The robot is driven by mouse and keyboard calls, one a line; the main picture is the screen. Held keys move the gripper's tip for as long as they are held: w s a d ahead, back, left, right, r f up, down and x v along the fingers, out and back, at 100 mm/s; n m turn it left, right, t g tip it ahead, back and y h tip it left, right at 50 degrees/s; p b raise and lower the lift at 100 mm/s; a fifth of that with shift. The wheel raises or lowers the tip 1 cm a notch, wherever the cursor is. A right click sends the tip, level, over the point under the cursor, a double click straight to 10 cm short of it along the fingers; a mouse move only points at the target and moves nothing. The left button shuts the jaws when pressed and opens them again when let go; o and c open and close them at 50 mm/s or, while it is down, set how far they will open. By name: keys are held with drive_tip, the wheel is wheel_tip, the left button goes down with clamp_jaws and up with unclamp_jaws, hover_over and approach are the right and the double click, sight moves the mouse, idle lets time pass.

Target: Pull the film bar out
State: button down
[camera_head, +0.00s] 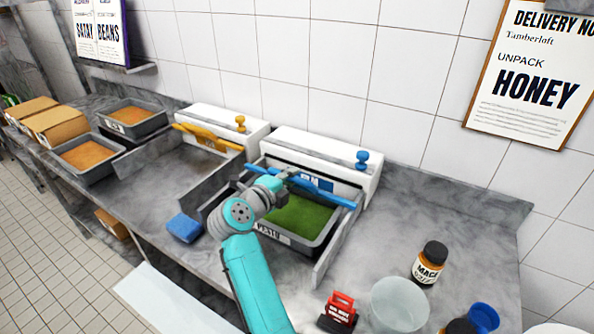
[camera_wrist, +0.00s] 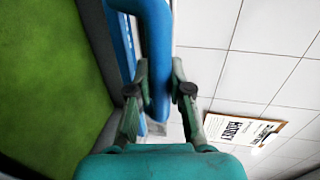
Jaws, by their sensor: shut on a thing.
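The blue film bar (camera_head: 336,198) runs along the front of a white film dispenser (camera_head: 364,182), above a dark tray (camera_head: 312,250) holding a green filling (camera_head: 303,216). My gripper (camera_head: 286,176) is at the bar's left-middle part, reaching over the tray from the front. In the wrist view my gripper (camera_wrist: 158,92) is shut on the blue bar (camera_wrist: 154,25), which passes between its fingers. The fingers and wrist hide part of the bar in the head view. I cannot tell whether any film is attached.
A second white dispenser (camera_head: 205,120) with a yellow bar (camera_head: 208,137) stands left. Metal side guards (camera_head: 335,247) flank the green tray. A blue sponge (camera_head: 184,228), a red device (camera_head: 341,309), a clear tub (camera_head: 399,305) and a dark jar (camera_head: 429,263) stand nearby.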

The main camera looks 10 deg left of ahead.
drive_tip(key=f+v, duration=0.2)
drive_tip(key=v, duration=0.7)
drive_tip(key=s+f+v, duration=0.1)
drive_tip(key=f+v, duration=0.1)
drive_tip(key=v, duration=0.8)
drive_tip(key=shift+s+a, duration=0.25)
drive_tip(key=shift+f, duration=0.15)
drive_tip(key=c, duration=1.1)
unclamp_jaws()
drive_tip(key=shift+s, duration=0.1)
drive_tip(key=shift+o, duration=0.2)
drive_tip(key=v, duration=0.7)
drive_tip(key=shift+s, duration=0.25)
drive_tip(key=shift+a, duration=0.1)
